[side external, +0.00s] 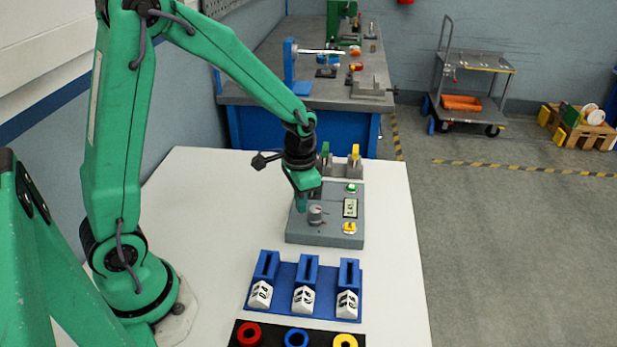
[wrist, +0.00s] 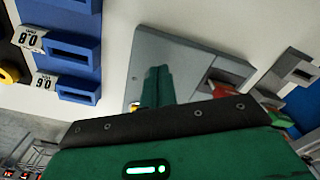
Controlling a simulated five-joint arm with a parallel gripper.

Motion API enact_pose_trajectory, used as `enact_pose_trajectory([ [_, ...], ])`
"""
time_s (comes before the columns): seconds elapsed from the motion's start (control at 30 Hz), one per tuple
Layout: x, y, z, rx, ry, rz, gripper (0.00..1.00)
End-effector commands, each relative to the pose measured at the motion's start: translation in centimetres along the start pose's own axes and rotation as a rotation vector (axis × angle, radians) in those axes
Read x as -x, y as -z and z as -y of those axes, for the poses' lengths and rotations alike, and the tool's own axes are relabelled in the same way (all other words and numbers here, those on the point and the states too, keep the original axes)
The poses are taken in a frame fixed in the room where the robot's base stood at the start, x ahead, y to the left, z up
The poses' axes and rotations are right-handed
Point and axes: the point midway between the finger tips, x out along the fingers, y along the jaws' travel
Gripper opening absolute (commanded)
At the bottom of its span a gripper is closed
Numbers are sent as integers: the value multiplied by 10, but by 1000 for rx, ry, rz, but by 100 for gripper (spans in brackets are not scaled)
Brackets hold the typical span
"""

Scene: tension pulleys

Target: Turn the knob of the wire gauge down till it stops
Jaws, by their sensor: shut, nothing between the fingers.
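In the wrist view the gauge's grey face (wrist: 185,60) lies beyond my green fingers (wrist: 158,80), and the knob is not seen there.
A blue rack (side external: 285,305) with slots and white number labels stands in front of the gauge. Red, blue and yellow rings (side external: 296,338) lie on a black mat at the front. A grey bracket (side external: 345,169) stands behind the gauge.

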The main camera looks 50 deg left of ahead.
Motion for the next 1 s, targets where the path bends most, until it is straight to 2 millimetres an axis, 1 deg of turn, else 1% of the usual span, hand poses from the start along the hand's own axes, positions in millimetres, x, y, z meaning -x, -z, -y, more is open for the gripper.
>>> enact_pose_trajectory([
  [0.13,3,0,0,0,0,1,0],
  [0.23,9,0,0,0,0,1,0],
  [0.8,55,-1,0,-1,-1,3,0],
  [1.0,60,-1,-1,-1,-2,5,0],
])
